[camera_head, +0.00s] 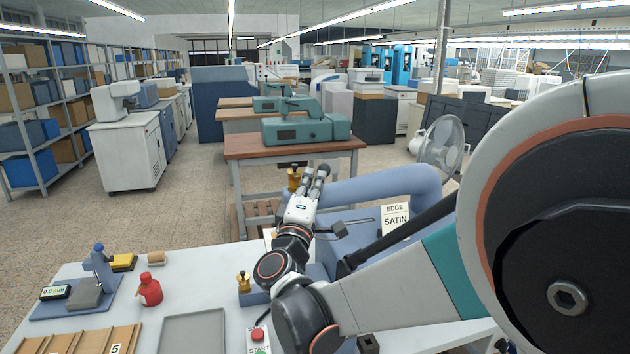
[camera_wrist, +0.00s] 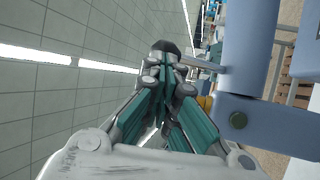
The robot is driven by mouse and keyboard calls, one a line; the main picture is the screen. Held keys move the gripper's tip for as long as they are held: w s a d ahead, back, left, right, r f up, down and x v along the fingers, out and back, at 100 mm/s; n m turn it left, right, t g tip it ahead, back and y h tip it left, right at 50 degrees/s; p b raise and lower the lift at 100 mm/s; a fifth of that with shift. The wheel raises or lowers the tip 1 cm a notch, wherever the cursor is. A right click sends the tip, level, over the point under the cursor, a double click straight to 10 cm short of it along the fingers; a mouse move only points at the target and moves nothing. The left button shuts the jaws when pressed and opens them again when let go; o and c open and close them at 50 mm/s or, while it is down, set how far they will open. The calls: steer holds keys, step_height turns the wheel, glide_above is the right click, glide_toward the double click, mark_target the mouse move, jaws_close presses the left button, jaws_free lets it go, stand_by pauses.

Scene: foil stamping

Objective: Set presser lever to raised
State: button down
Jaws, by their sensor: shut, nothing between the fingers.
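My gripper (camera_head: 316,178) is shut and empty, its fingers pointing up beside the light-blue stamping machine (camera_head: 385,185). A black ball knob (camera_head: 323,168), which looks like the end of the presser lever, sits right at the fingertips. In the wrist view the knob (camera_wrist: 165,46) is just beyond my closed fingers (camera_wrist: 168,72). A thin grey rod (camera_wrist: 208,66) runs from near it toward the blue machine (camera_wrist: 250,50). I cannot tell whether the fingers touch the knob. The lever's lower part is hidden behind my gripper in the head view.
A card reading EDGE SATIN (camera_head: 395,221) stands at the machine. The white bench (camera_head: 190,285) holds a red bottle (camera_head: 149,290), a grey tray (camera_head: 193,335), a brass-coloured fitting (camera_head: 243,282) and a red start button (camera_head: 257,334). A brown table (camera_head: 295,147) with green machines stands behind.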

steer(key=shift+r, duration=0.15)
steer(key=w+a+r+n+g+p, duration=0.1)
steer(key=w+g+p, duration=0.2)
steer(key=p, duration=0.1)
steer(key=w+r+n+g+y+p, duration=0.1)
steer(key=w+n+g+p, duration=0.1)
steer(key=w+g+p, duration=0.1)
steer(key=w+a+r+n+g+p, duration=0.1)
steer(key=w+r+g+p, duration=0.1)
steer(key=p, duration=0.3)
steer(key=shift+w+a+n+g+y, duration=0.15)
steer(key=shift+w+a+n+g, duration=0.05)
steer(key=shift+w+g, duration=0.2)
steer(key=shift+w+a+n+g+y, duration=0.15)
steer(key=shift+w+n+g, duration=0.05)
steer(key=shift+w+g, duration=0.15)
steer(key=shift+w+a+f+g+p, duration=0.15)
steer(key=shift+w+f+g, duration=0.05)
steer(key=shift+w, duration=0.25)
steer(key=shift+w+a+f+g+p, duration=0.15)
steer(key=shift+w+g, duration=0.1)
steer(key=shift+w, duration=0.25)
steer(key=shift+w+a+f+g+p, duration=0.1)
steer(key=shift+w+a+f+g, duration=0.1)
steer(key=shift+w, duration=0.25)
